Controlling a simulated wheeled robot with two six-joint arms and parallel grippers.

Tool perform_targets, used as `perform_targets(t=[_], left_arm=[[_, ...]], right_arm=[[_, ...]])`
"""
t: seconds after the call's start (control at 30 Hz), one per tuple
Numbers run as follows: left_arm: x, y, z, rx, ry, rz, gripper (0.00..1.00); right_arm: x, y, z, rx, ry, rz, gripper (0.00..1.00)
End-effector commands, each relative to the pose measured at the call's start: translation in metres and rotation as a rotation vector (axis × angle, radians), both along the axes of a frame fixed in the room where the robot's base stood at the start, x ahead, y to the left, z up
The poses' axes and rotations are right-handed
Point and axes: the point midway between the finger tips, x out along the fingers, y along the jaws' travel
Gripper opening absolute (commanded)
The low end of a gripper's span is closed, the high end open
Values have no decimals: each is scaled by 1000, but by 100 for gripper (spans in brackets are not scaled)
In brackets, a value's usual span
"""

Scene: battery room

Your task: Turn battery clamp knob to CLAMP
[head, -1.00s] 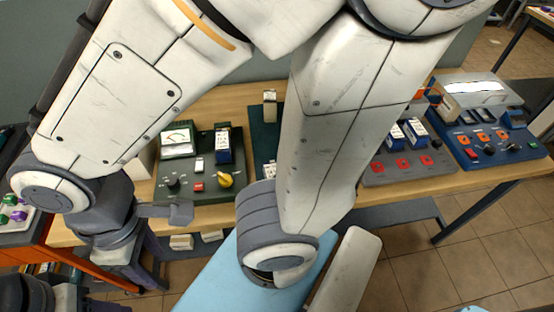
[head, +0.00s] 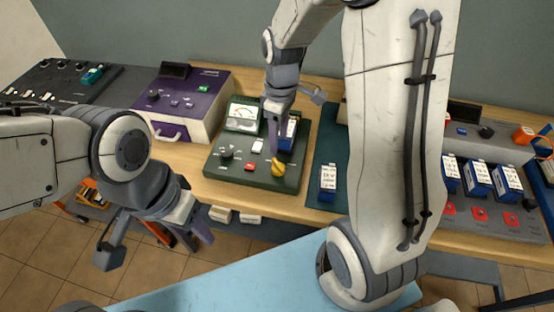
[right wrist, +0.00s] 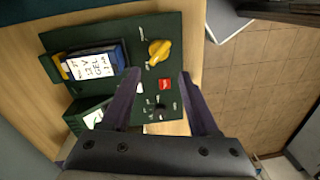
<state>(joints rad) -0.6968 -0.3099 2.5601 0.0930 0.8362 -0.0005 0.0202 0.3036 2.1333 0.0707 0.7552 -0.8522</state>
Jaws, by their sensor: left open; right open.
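The dark green tester panel (head: 222,170) lies on the wooden table. Its yellow clamp knob (head: 278,168) is at the front right corner; its labels are too small to read. The knob also shows in the right wrist view (right wrist: 158,50), its lever toward the lower left. A blue and white battery (head: 291,130) stands in the panel's cradle, partly hidden by a finger. My right gripper (head: 296,122) is open above the panel; in the right wrist view the knob appears just beyond and between its fingertips, apart from them. My left gripper (head: 155,246) is open and empty, in front of the table.
The panel also has a red button (head: 250,167), a black knob (head: 227,152) and a meter (head: 242,114). A purple and white device (head: 190,100) stands to its left. To the right is a green mat (head: 325,150) with another battery (head: 327,180). My right arm covers the middle right.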

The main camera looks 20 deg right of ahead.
Motion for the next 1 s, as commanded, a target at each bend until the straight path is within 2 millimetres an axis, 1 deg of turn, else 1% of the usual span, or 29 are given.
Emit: perform_targets(t=[0.03, 0.17, 0.4, 0.5, 0.6, 0.77, 1.0], left_arm=[[0, 0, 0, 0, 0, 0, 50], [0, 0, 2, 0, 0, 0, 50], [0, 0, 6, 0, 0, 0, 50], [0, 0, 7, 0, 0, 0, 50], [0, 0, 7, 0, 0, 0, 50], [0, 0, 8, 0, 0, 0, 50], [0, 0, 8, 0, 0, 0, 50]], right_arm=[[1, -3, -6, 1, 3, 2, 61], [-1, -2, -22, 1, 8, 3, 61], [-4, 0, -67, 0, 8, 4, 61], [-5, 1, -83, 0, 7, 2, 61], [-5, 1, -94, 0, 4, 2, 61], [-5, 2, -103, 0, 1, 2, 61], [-5, 2, -104, -1, 1, 2, 61]])
